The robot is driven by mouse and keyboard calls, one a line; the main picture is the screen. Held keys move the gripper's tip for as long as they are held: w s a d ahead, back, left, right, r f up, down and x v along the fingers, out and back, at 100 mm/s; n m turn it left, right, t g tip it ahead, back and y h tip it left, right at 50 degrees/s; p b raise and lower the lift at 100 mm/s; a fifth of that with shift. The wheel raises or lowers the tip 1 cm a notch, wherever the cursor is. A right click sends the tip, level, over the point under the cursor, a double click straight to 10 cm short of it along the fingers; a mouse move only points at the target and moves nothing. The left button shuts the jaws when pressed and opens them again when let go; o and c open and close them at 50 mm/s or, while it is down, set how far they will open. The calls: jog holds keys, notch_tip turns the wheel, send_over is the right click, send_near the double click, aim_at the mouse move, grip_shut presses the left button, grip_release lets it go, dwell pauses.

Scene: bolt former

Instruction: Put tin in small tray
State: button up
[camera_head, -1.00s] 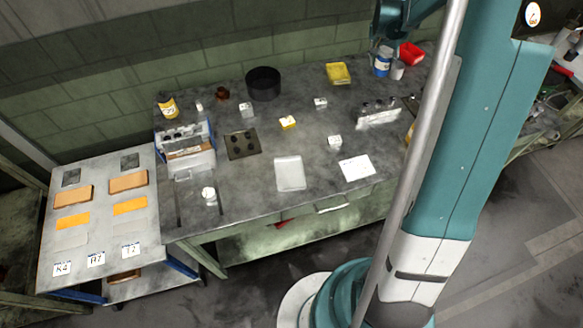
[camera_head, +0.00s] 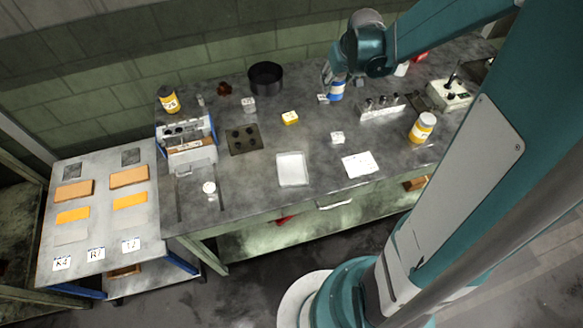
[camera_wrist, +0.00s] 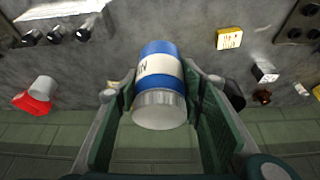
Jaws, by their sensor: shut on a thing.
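The tin is a blue can with a white label and a grey lid. It shows in the head view (camera_head: 336,93) and the wrist view (camera_wrist: 165,66). My gripper (camera_wrist: 160,95) is shut on the tin's sides, with a finger on each side. In the head view my gripper (camera_head: 335,78) is at the back of the bench, right of the middle, with the tin below it. I cannot tell how high the tin is above the bench. A shallow whitish tray (camera_head: 292,169) lies empty near the front edge, left of and nearer than the tin.
A metal rack (camera_head: 381,106) and a yellow jar (camera_head: 422,127) stand right. A black round pan (camera_head: 265,78) stands at the back. A dark plate (camera_head: 244,139) lies left.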

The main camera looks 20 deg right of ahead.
jog(key=s+a+n+y, duration=0.2)
jog(key=s+a+n, duration=0.3)
jog(key=s+a, duration=0.45)
jog(key=n+g+y+b, duration=0.1)
jog(key=n+g+y, duration=0.1)
jog(key=n, duration=0.4)
send_over(292, 170)
jog(key=shift+s+a+f, duration=0.1)
jog(key=shift+f, duration=0.55)
jog(key=shift+f, duration=0.1)
jog(key=shift+f+b, duration=0.8)
jog(key=shift+f, duration=2.05)
jog(key=shift+f+b, duration=0.55)
jog(key=shift+f, duration=1.55)
jog(key=shift+f, duration=0.1)
jog(key=o, duration=1)
